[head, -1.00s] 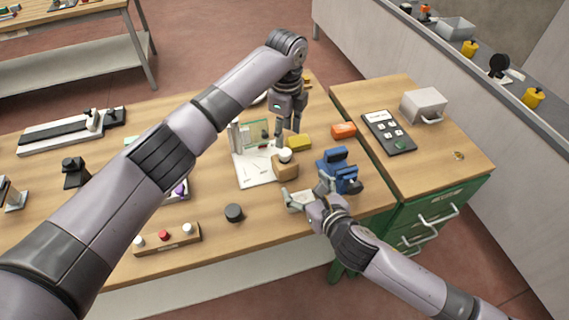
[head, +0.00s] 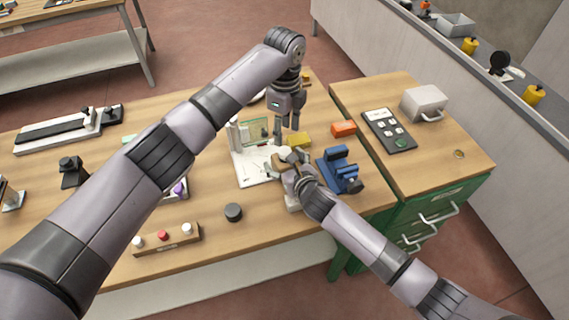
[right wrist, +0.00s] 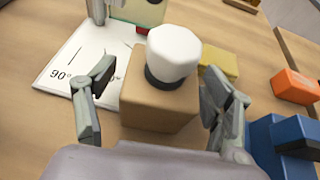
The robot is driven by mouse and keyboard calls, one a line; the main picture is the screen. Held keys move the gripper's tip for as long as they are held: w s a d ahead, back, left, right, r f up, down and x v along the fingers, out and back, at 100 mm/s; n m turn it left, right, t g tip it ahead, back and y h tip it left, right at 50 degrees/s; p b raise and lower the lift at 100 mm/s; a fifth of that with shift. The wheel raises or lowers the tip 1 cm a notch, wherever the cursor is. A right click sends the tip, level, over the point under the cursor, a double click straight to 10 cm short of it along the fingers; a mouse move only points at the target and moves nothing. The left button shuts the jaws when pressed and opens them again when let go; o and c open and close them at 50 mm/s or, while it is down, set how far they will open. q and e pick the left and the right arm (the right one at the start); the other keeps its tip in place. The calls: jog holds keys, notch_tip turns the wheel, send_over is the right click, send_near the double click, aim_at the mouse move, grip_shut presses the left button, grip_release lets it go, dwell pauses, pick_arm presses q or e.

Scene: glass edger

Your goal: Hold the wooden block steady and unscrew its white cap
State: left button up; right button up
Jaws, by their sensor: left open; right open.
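The wooden block (right wrist: 158,104) stands upright on the bench, at the edge of a white printed sheet, with its white cap (right wrist: 174,50) on top above a dark collar. In the head view the block is largely hidden by my right gripper (head: 287,161). In the right wrist view my right gripper (right wrist: 162,108) is open, one finger on each side of the block, with gaps between fingers and wood. My left gripper (head: 286,134) is open and points down just behind the block, above the sheet's far right edge.
A yellow block (head: 299,139) lies behind the wooden block. A blue vise (head: 339,172) and an orange block (head: 343,129) are to the right. The white sheet (right wrist: 60,75) carries a small upright glass piece.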

aim_at(285, 150)
pick_arm(q)
jog(key=shift+s, duration=0.15)
pick_arm(e)
jog(key=shift+r, duration=0.1)
jog(key=shift+c, duration=0.4)
grip_shut()
pick_arm(q)
jog(key=m, duration=0.6)
jog(key=shift+d+r, duration=0.1)
jog(key=shift+r, duration=0.05)
jog(key=m, duration=0.7)
jog(key=shift+m, duration=0.3)
jog(key=shift+f, duration=3.9)
jog(key=shift+c, duration=0.2)
grip_shut()
jog(key=n, duration=0.6)
jog(key=shift+n, duration=0.4)
